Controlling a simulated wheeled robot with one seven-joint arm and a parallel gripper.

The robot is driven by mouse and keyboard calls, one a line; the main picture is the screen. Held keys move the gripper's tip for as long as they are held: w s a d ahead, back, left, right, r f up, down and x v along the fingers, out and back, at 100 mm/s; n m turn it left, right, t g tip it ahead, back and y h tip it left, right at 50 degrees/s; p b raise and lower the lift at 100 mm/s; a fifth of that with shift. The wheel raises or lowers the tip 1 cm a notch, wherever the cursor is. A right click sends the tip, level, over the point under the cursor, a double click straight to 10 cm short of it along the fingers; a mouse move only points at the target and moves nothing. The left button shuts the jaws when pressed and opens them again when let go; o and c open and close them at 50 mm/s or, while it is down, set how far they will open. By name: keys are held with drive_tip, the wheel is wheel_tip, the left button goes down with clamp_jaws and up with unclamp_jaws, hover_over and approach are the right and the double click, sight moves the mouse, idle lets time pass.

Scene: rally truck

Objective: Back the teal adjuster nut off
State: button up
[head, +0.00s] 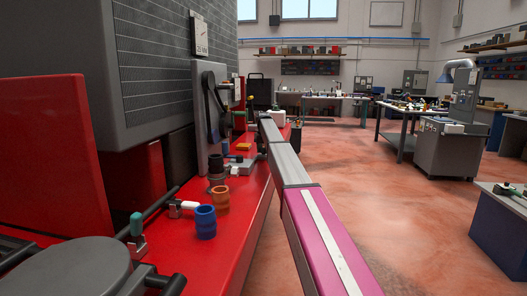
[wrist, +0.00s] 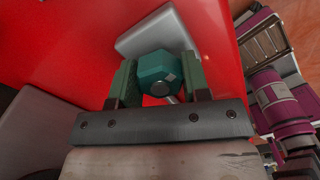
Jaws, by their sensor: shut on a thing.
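In the head view my arm reaches away over the right edge of the red deck, and the gripper and held nut are too small to make out clearly.
A large grey box (head: 165,65) rises at left. The floor (head: 400,215) to the right is open, with workbenches beyond.

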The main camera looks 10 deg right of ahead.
drive_tip(key=shift+s+f, duration=0.15)
drive_tip(key=o, duration=0.9)
drive_tip(key=shift+o, duration=0.2)
wheel_tip(320, 180, up, 11)
drive_tip(key=shift+f, duration=0.1)
